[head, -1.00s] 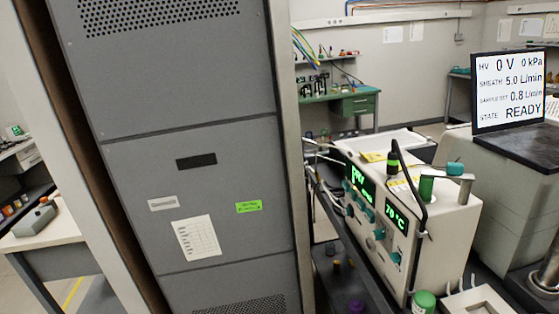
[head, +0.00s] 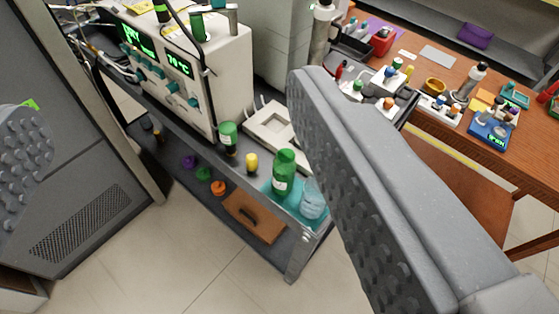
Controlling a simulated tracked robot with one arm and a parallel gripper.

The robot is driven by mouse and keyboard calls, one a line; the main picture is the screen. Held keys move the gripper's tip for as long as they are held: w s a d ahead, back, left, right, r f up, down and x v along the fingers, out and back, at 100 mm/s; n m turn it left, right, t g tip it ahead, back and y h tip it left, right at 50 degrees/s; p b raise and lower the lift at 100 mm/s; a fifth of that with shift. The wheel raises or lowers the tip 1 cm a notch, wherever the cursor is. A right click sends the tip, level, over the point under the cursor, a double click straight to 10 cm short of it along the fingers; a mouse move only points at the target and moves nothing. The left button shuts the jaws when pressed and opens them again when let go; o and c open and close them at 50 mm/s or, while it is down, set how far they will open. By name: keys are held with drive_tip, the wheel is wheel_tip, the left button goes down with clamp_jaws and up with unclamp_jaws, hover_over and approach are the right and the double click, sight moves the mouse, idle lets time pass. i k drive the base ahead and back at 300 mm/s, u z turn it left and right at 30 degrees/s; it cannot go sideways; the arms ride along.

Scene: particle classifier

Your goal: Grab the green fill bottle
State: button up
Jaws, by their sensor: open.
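A green bottle (head: 284,178) with a green cap and a pale label stands upright at the front corner of the cart, in a teal tray (head: 270,194). It is the taller of the green containers on the cart. My gripper (head: 165,125) is open and empty. Its left finger shows at the left edge and its large right finger crosses the right half of the view. The bottle lies between the fingers in the picture, beyond them and close to the right finger's edge. Neither finger visibly touches it.
A clear bluish bottle (head: 312,200) stands beside the green bottle, partly behind my right finger. A small yellow-capped bottle (head: 251,162) and a green-lidded jar (head: 228,137) stand to its left. A white instrument (head: 195,75) stands behind. A wooden bench (head: 450,145) is at right.

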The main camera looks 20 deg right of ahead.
sight(285, 164)
drive_tip(key=u, duration=1.95)
drive_tip(key=k, duration=1.3)
drive_tip(key=z, duration=0.8)
drive_tip(key=i, duration=1)
drive_tip(key=z, duration=0.05)
